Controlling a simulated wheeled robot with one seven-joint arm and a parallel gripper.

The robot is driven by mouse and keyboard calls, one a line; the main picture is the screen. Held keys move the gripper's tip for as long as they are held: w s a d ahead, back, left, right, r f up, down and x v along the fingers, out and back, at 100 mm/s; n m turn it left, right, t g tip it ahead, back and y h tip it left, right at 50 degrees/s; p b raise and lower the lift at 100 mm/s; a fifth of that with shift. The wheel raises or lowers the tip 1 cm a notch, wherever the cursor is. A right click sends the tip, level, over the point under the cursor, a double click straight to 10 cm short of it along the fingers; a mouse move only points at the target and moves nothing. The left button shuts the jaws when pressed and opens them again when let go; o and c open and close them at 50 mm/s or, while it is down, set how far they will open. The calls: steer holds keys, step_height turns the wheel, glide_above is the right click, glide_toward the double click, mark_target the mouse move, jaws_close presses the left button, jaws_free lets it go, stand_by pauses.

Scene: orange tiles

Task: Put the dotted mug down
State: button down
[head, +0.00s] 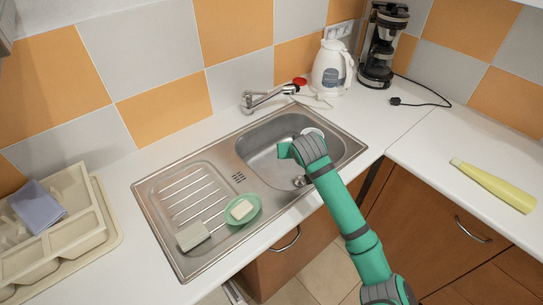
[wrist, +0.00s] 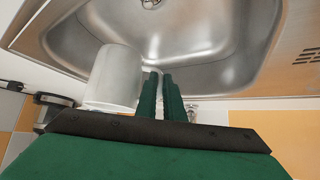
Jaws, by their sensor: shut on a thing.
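The mug (wrist: 113,78) looks plain white in the wrist view; no dots show on the side I see. My gripper (wrist: 160,78) is shut on it, with the two green fingers close together at the mug's side. The exact part held is hard to make out. In the head view my gripper (head: 287,150) is over the sink basin (head: 262,158), and only a white bit of the mug (head: 314,131) shows behind it. The gripper hides the rest. I cannot tell whether the mug touches the basin.
A faucet (head: 268,97) stands behind the basin. The drainboard (head: 180,190) holds a green dish (head: 256,215) with soap and a sponge (head: 192,236). A white kettle (head: 331,70) and coffee maker (head: 383,45) stand behind. A yellow bottle (head: 495,187) lies on the right counter, otherwise largely clear.

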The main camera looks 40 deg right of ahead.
steer(key=w+f, duration=0.3)
steer(key=w, duration=0.1)
steer(key=w+a+f, duration=0.1)
steer(key=w+f, duration=0.2)
steer(key=w, duration=0.2)
steer(key=w+f, duration=0.4)
steer(key=w, duration=0.1)
steer(key=shift+w+a+f, duration=0.1)
steer(key=shift+w+a, duration=0.15)
steer(key=shift+a, duration=0.05)
steer(key=f, duration=0.3)
steer(key=shift+w, duration=0.25)
steer(key=shift+f, duration=0.15)
steer(key=shift+s+d, duration=0.2)
steer(key=shift+s, duration=0.05)
steer(key=shift+a, duration=0.15)
steer(key=c, duration=2.2)
jaws_free()
steer(key=shift+w+a+f, duration=0.1)
steer(key=shift+a, duration=0.05)
steer(key=o, duration=0.3)
steer(key=shift+o, duration=0.2)
steer(key=v, duration=1.2)
